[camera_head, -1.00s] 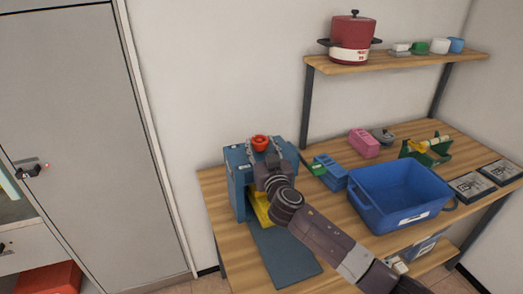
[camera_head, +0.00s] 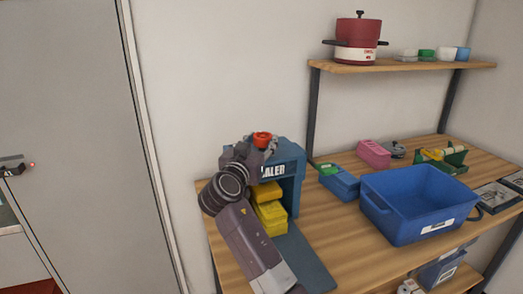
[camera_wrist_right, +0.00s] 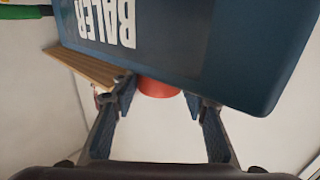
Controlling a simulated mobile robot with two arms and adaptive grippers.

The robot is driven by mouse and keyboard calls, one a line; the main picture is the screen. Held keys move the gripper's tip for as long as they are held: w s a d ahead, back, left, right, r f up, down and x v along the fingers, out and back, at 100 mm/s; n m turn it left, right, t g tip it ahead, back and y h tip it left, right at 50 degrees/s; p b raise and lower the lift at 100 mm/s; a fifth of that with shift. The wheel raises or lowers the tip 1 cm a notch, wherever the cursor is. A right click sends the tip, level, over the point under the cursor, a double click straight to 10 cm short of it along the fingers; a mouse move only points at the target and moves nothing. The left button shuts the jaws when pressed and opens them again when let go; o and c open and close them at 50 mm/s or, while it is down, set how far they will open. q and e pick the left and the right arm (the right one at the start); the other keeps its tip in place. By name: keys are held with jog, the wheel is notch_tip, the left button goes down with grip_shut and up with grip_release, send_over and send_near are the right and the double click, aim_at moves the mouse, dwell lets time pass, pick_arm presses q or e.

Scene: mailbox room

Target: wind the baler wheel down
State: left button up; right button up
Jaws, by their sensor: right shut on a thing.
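The blue baler (camera_head: 291,160) stands on the wooden table, with part of its white lettering showing. Its orange-red wheel (camera_head: 262,139) sits on top. My right gripper (camera_head: 260,147) is at the wheel, its arm reaching up from the front and bending at the left of the baler. In the right wrist view, the fingers (camera_wrist_right: 160,95) are on both sides of the wheel (camera_wrist_right: 158,88), shut on it. The wheel's lower part is hidden by the gripper. Yellow blocks (camera_head: 270,213) lie stacked in the baler's open front.
A blue bin (camera_head: 408,225) stands on the table to the right, with a blue box (camera_head: 341,184) and a pink box (camera_head: 373,153) behind it. A shelf (camera_head: 400,66) holds a red pot (camera_head: 357,40). A wall is close behind the baler.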

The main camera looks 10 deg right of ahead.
aim_at(261, 137)
jog(key=shift+r, duration=0.15)
jog(key=o, duration=1.2)
jog(key=shift+c, duration=0.2)
notch_tip(261, 137, up, 10)
jog(key=shift+f, duration=0.1)
